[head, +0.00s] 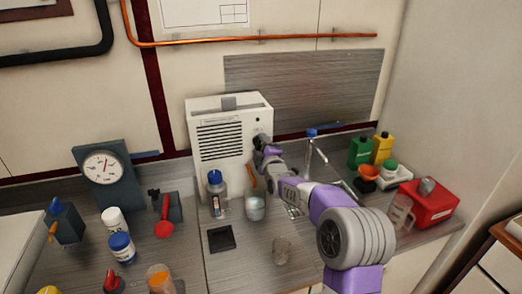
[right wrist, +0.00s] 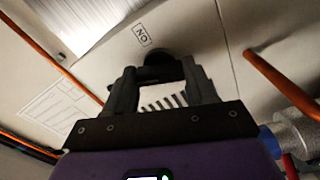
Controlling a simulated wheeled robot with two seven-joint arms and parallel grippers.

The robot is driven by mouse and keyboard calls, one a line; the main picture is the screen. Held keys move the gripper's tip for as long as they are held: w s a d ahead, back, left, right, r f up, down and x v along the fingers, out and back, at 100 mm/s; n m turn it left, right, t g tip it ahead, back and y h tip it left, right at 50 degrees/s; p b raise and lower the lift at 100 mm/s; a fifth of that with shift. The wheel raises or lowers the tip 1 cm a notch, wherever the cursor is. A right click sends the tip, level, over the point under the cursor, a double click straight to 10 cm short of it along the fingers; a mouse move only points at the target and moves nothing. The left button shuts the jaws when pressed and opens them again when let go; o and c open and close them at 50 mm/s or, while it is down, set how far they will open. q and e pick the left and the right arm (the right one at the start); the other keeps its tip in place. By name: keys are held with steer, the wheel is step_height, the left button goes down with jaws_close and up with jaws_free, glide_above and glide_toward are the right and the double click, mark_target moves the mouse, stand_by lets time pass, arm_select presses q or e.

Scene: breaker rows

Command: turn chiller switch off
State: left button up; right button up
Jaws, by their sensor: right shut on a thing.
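The chiller is a white box (head: 229,165) with a slatted front, standing against the back wall in the head view. Its switch is a dark round knob (right wrist: 157,57) on the white front in the right wrist view, with an upside-down ON label (right wrist: 142,36) close by. My right gripper (head: 260,143) reaches the right side of the chiller's front. In the right wrist view the gripper (right wrist: 160,72) has its dark fingers on either side of the switch, shut on it. The fingers partly hide the switch, and its exact angle cannot be told. My left gripper is not in view.
A blue-capped bottle (head: 216,192) and a beaker (head: 255,208) stand close in front of the chiller. A tap (head: 314,150), green bottle (head: 360,152) and red container (head: 434,203) are to the right. A dial gauge (head: 103,166) stands left.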

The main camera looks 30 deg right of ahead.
steer(key=shift+n+b, duration=0.6)
steer(key=shift+n, duration=1.3)
steer(key=o, duration=1)
steer(key=shift+d, duration=0.1)
steer(key=shift+o, duration=0.2)
steer(key=v, duration=0.7)
steer(key=shift+s, duration=0.3)
